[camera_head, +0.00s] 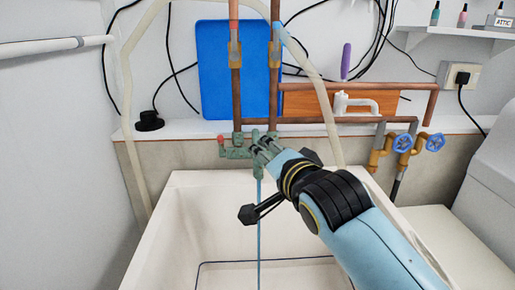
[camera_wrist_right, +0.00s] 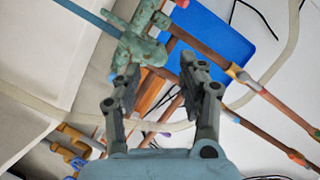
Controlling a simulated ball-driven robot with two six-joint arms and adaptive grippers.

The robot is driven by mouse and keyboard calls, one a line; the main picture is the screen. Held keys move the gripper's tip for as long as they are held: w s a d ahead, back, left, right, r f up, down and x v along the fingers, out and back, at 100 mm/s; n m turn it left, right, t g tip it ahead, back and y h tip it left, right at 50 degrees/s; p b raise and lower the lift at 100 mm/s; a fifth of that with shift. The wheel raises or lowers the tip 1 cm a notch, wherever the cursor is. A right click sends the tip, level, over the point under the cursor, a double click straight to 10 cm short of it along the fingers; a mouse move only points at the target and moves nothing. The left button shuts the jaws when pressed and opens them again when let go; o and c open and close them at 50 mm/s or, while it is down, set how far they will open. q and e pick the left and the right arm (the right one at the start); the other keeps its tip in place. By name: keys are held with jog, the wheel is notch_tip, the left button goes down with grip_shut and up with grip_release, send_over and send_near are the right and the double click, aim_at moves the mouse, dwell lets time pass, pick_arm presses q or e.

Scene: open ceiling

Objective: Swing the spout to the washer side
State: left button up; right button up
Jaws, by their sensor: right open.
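The green, weathered tap (camera_head: 236,153) is on the wall below two copper pipes, above the sink. Its spout (camera_head: 258,172) points out over the basin, and a thin blue stream (camera_head: 259,235) drops from it. The spout also shows in the right wrist view (camera_wrist_right: 142,50), just beyond the fingertips and nearer the left finger. My right gripper (camera_head: 264,147) is at the tap and partly covers it. In the right wrist view my right gripper (camera_wrist_right: 160,66) is open, with nothing clearly between its fingers. Contact with the spout cannot be told. My left gripper is out of view.
The white sink (camera_head: 180,215) lies below. The pale washer-side machine (camera_head: 485,190) stands at the right. Blue valve wheels (camera_head: 403,143) sit on pipes to the right of the tap. A pale hose (camera_head: 128,110) loops around it. A blue board (camera_head: 218,80) leans behind.

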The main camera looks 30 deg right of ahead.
jog(key=x, duration=0.5)
jog(key=shift+w, duration=0.3)
jog(key=shift+w+d+f, duration=0.1)
jog(key=shift+w+f, duration=0.05)
jog(key=shift+w, duration=0.15)
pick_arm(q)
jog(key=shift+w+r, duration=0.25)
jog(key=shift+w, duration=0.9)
pick_arm(e)
jog(key=c, duration=0.4)
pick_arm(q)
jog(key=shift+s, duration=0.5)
pick_arm(e)
grip_shut()
